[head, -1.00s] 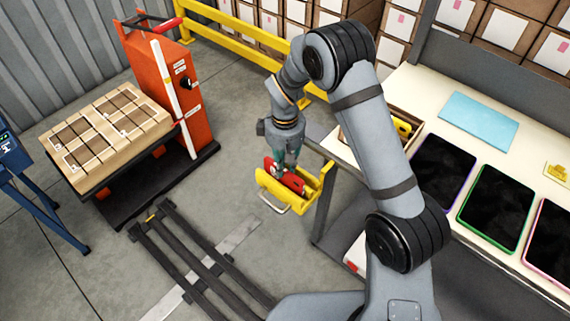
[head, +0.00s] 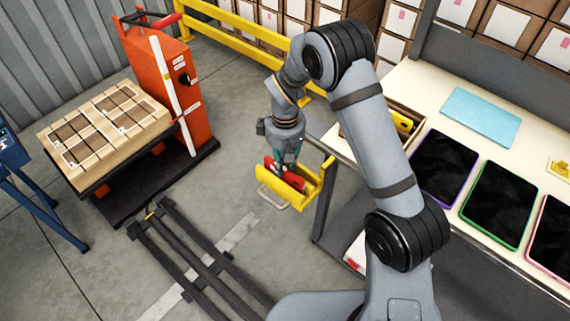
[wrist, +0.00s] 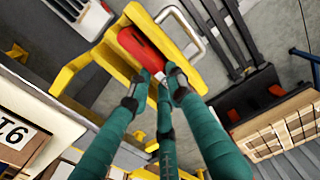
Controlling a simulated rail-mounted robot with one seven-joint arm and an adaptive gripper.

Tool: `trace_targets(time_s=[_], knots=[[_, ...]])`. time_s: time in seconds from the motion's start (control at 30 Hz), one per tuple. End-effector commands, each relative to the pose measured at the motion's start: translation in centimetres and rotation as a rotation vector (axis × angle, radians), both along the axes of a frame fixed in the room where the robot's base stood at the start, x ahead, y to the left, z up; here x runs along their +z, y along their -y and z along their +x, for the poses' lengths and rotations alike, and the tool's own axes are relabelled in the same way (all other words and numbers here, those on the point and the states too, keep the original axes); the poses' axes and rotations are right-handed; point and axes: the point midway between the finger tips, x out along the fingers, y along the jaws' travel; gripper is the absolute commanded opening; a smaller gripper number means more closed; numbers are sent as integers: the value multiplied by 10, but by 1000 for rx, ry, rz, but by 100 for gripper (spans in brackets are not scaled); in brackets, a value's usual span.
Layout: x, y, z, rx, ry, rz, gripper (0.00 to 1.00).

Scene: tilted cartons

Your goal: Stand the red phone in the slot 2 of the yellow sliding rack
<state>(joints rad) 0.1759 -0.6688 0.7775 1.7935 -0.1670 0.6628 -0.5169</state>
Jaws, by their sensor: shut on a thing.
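The yellow sliding rack (head: 300,205) hangs at the left end of the workbench, with a pale handle on its near side. It also shows in the wrist view (wrist: 82,66). The red phone (head: 270,166) is at the rack, partly hidden by my fingers and the rack's walls. In the wrist view the red phone (wrist: 140,46) lies along the inside of the rack. My gripper (head: 286,166) points down over the rack, shut on the phone, and its green fingers (wrist: 160,82) meet the phone's near end. I cannot tell which slot the phone is in.
The workbench (head: 410,90) on the right holds tablets (head: 496,202), a blue sheet (head: 480,116) and a box with a yellow item. An orange lift cart (head: 165,90) bears a carton (head: 105,128) at left. Dark floor rails (head: 190,245) lie in front; yellow barriers stand behind.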

Motion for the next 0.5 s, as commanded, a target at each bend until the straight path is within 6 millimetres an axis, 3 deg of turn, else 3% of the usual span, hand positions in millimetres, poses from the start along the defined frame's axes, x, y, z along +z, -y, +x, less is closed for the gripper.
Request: trace_targets(time_s=[0.5], knots=[[-6,0,0,0,1,1,0]])
